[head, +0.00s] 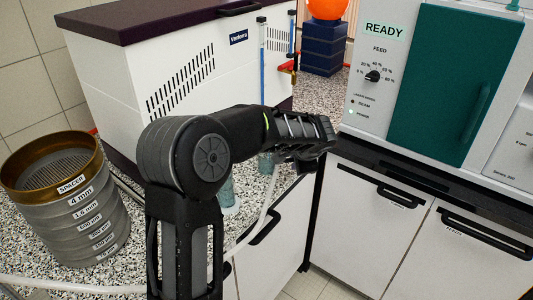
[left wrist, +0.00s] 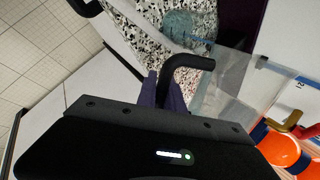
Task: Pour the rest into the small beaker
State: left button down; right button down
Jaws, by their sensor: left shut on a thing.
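My left gripper (head: 318,135) is over the front edge of the counter in the head view. In the left wrist view its fingers (left wrist: 166,92) are shut on a black hooked handle (left wrist: 187,62). The handle appears to belong to a clear vessel (left wrist: 228,85), whose contents I cannot make out. A bluish glass vessel (left wrist: 180,24), probably the small beaker, stands on the speckled counter in the left wrist view. In the head view, bluish glass (head: 229,192) shows beside my arm, which hides part of it. My right gripper is not in view.
A stack of labelled sieves (head: 75,215) stands on the counter at left. A white Ventorra unit (head: 180,85) with a tap (head: 288,67) stands behind. A machine with a green door (head: 450,85) reads READY at right. A pale hose (head: 262,215) crosses near my arm.

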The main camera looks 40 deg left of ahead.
pick_arm(q)
jog(key=shift+r+t+h+b, duration=0.3)
dwell(0.5)
jog(key=shift+w, duration=0.1)
jog(key=g+y+p, duration=0.1)
jog(key=p, duration=0.1)
jog(key=f+m+g+y+p, duration=0.1)
jog(key=y+p, duration=0.1)
jog(key=p, duration=0.1)
jog(key=shift+w+a+f+g+y, duration=0.1)
jog(key=shift+w+a+g+y, duration=0.05)
jog(key=shift+a+g+y, duration=0.2)
jog(key=shift+w, duration=0.1)
jog(key=shift+m, duration=0.3)
